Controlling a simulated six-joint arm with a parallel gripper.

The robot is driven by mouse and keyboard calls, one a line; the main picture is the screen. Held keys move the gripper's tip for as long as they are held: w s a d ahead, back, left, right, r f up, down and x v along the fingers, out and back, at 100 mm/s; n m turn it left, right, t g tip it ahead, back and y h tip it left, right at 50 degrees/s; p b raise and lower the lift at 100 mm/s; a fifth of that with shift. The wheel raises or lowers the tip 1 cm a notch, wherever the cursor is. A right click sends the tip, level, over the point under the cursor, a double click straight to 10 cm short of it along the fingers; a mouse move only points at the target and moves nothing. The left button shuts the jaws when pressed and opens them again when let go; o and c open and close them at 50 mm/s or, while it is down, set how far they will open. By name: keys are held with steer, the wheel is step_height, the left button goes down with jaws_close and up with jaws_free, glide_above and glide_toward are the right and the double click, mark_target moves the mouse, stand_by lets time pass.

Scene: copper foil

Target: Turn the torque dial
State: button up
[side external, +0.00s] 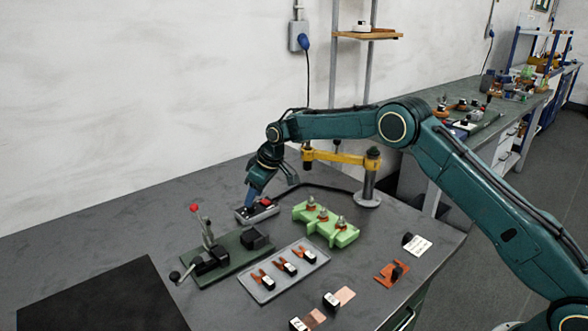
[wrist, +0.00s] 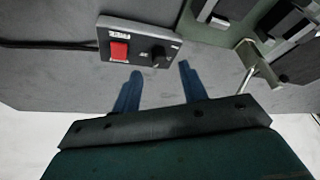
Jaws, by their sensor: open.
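A small grey control box (side external: 262,214) sits on the dark bench, and it also shows in the wrist view (wrist: 138,31). Its top panel carries a red rocker switch (wrist: 119,51) and a black dial (wrist: 158,53) to the right of the switch. My gripper (wrist: 159,68) has its two blue fingers apart. In the wrist view the dial appears between and just beyond the fingertips, with no contact visible. In the side view my gripper (side external: 249,203) points down at the box's left end, and the dial cannot be made out there.
A green toggle-clamp fixture (side external: 232,261) with a red-knobbed lever stands in front of the box. A light green block (side external: 326,224) and a grey tray of connectors (side external: 290,272) lie to its right. A yellow arm on a post (side external: 370,180) stands behind. A black mat (side external: 100,300) lies front left.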

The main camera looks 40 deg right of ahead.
mark_target(251, 209)
steer(key=shift+x, duration=2)
jaws_close()
